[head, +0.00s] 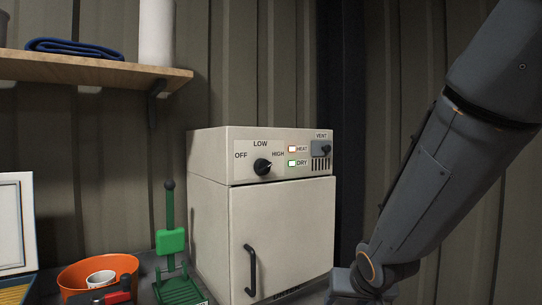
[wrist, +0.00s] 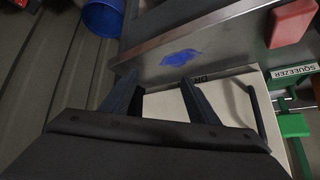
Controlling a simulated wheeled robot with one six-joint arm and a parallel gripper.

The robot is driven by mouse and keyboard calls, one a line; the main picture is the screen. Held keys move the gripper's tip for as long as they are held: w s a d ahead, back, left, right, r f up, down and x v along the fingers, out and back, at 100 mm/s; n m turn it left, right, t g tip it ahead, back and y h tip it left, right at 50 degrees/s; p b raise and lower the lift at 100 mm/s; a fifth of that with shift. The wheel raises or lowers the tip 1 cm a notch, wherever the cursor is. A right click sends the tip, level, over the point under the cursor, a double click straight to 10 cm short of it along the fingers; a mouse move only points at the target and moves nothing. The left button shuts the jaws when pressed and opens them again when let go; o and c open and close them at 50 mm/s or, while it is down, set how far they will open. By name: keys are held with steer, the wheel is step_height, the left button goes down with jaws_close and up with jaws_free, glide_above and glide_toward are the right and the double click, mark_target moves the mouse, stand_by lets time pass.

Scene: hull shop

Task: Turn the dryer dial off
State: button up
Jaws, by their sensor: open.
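The dryer (head: 262,225) is a cream box with a control panel on top and a closed door with a dark handle (head: 250,270). Its black dial (head: 263,166) sits among the labels OFF, LOW and HIGH. The dial's pale mark points up and right, toward HIGH. HEAT and DRY lamps are lit beside it. In the wrist view, my gripper (wrist: 157,88) is open and empty, its two fingers apart near the dryer's lower door (wrist: 220,104). The dial is not in the wrist view. My gripper is below the head view.
A green squeezer stand (head: 171,240) and an orange bowl (head: 98,272) holding a white cup stand left of the dryer. A shelf (head: 100,69) hangs above left. A vent lever (head: 325,149) is on the panel's right. The wrist view shows a blue patch (wrist: 182,57) on the metal surface.

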steer(key=w+a+r+t+y+p, duration=0.1)
steer(key=w+a+r+t+y, duration=0.2)
steer(key=r, duration=0.4)
steer(key=w+a+r+t+p, duration=0.2)
steer(key=w+r, duration=0.2)
steer(key=r, duration=0.4)
steer(key=n+t+y+p, duration=0.2)
steer(key=y+p, duration=0.1)
steer(key=y, duration=0.4)
glide_toward(266, 168)
steer(key=x, duration=0.2)
steer(key=shift+p+x, duration=1.2)
steer(key=shift+x, duration=2.35)
steer(key=c, duration=1)
steer(key=shift+c, duration=0.2)
